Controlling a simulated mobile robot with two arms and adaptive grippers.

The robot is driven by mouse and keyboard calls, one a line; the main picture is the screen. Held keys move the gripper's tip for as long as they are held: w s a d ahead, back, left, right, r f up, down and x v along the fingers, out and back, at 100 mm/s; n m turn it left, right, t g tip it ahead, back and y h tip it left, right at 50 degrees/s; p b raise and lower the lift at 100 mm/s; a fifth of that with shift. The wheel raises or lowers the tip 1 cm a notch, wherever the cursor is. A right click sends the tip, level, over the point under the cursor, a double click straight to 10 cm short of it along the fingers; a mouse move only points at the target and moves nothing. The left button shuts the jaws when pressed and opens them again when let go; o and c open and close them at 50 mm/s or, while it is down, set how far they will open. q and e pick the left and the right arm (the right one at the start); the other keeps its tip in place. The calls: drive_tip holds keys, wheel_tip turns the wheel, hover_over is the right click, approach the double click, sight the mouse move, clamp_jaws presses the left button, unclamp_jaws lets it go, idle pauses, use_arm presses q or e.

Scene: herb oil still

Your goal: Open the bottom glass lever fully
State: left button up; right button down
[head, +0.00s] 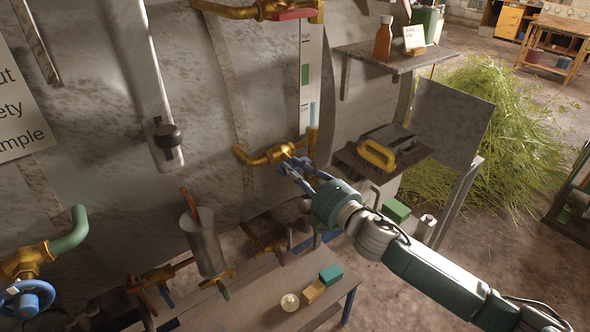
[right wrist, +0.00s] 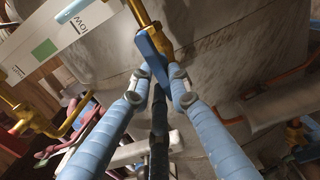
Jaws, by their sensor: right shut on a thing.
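The level glass with its white scale strip (head: 305,95) is upright on the tank wall. Its bottom brass valve (head: 262,155) is at the lower end. My right gripper (head: 292,168) reaches this valve from the lower right. In the right wrist view the bottom lever (right wrist: 152,46) is a flat blue bar coming off the brass stem (right wrist: 141,12). My right gripper's fingers (right wrist: 161,74) are closed on the lever's lower end. In the head view the fingers largely hide the lever. My left gripper is not in view.
A top brass valve with a red lever (head: 293,14) is above. A shelf (head: 398,62) with an amber bottle (head: 383,38) is at the upper right. A metal cylinder (head: 203,243) and a low bench (head: 262,308) with small blocks are below.

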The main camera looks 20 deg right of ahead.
drive_tip(key=shift+f, duration=0.2)
drive_tip(key=c, duration=1.6)
unclamp_jaws()
drive_tip(key=shift+r, duration=0.1)
drive_tip(key=v, duration=1.2)
